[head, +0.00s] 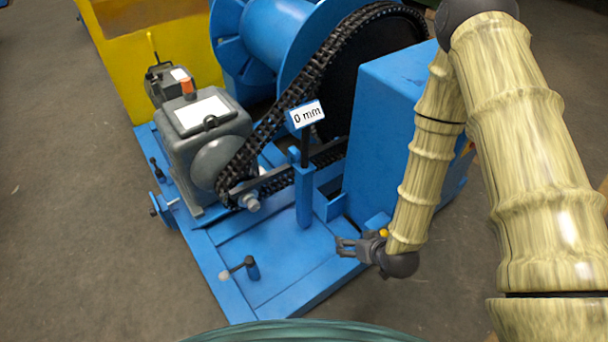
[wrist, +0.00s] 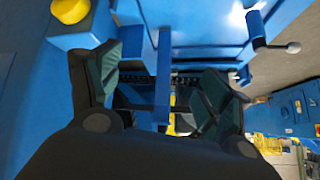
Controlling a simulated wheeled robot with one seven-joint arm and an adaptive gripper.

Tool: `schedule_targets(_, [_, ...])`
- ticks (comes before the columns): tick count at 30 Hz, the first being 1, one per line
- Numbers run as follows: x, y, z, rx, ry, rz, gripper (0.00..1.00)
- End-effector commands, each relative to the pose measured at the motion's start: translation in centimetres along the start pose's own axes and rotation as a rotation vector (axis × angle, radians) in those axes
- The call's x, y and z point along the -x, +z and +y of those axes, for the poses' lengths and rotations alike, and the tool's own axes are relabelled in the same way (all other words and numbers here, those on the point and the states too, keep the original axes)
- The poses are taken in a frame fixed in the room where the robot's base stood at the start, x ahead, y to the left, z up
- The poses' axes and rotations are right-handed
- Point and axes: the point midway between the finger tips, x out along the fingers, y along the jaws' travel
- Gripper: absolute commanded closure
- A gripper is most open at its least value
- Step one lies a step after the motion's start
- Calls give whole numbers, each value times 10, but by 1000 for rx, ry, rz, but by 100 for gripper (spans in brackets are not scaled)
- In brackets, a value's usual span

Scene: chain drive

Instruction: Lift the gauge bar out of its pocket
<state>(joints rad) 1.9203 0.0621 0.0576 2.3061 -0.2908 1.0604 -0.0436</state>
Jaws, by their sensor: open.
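A thin grey bar (head: 262,181) runs beside the lower chain, behind a blue upright post (head: 303,197). The post carries a black rod with a "0 mm" sign (head: 307,114). My gripper (head: 341,246) is open and empty, low over the right front of the blue base, to the right of the post and apart from it. In the wrist view, the post (wrist: 163,80) shows between the two spread fingers of my gripper (wrist: 160,90), farther off.
A large blue housing (head: 385,135) stands behind my gripper, close to my arm. A grey gearbox (head: 205,135) and a chain (head: 290,95) are at the left and back. A small lever (head: 245,268) stands on the front of the base. A yellow knob (wrist: 70,10) is near my gripper.

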Motion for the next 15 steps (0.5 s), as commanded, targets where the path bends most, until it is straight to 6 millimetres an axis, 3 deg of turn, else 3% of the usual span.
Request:
schedule_targets(1, [-22,-4,2,15,-14,49,21])
schedule_targets(3, [-36,-19,0,36,-36,112,21])
schedule_targets(15, [-95,-102,-18,155,-162,476,21])
